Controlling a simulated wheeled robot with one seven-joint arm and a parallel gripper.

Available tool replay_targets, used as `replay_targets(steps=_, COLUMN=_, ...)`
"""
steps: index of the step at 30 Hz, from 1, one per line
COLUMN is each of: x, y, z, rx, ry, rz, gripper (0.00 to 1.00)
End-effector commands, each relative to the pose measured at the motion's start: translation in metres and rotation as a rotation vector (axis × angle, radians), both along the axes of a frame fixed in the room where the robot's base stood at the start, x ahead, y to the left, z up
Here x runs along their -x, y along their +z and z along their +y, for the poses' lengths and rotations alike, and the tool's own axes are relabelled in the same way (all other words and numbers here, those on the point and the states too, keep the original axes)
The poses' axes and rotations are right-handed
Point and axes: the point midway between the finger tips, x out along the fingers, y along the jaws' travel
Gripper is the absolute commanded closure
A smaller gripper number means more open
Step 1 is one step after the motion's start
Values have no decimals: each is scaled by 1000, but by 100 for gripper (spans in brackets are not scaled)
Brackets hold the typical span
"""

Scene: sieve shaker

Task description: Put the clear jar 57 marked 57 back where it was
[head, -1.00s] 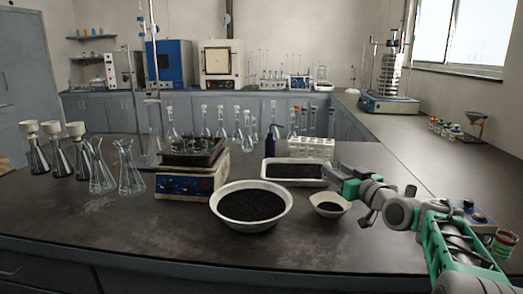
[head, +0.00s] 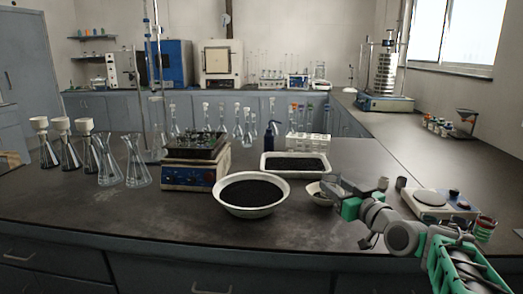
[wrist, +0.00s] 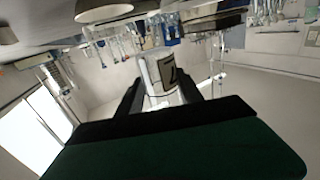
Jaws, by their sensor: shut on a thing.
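My gripper (head: 332,190) is at the right of the near bench, in front of the small white bowl (head: 320,196) in the head view, partly covering it. In the wrist view, my gripper (wrist: 162,92) is shut on a clear, pale jar (wrist: 160,72) with a dark label. The mark on the label cannot be read with certainty.
A large bowl of black grains (head: 250,208) and a white tray (head: 322,165) lie left of my arm. A hotplate (head: 438,204) stands to its right. Several small jars (head: 440,125) and a funnel stand (head: 466,122) are on the right bench. The right bench's middle is clear.

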Motion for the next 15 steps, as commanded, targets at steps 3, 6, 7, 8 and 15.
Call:
replay_targets(steps=3, x=29, y=-10, z=6, rx=2, ry=-12, rz=-2, gripper=100)
replay_targets(steps=6, x=56, y=-24, z=14, rx=2, ry=-23, rz=-2, gripper=100)
replay_targets(steps=7, x=65, y=-29, z=17, rx=1, ry=-27, rz=0, gripper=100)
replay_targets(steps=8, x=74, y=-33, z=20, rx=2, ry=-31, rz=-2, gripper=100)
replay_targets(steps=15, x=136, y=-72, z=43, rx=-3, ry=-65, rz=-3, gripper=100)
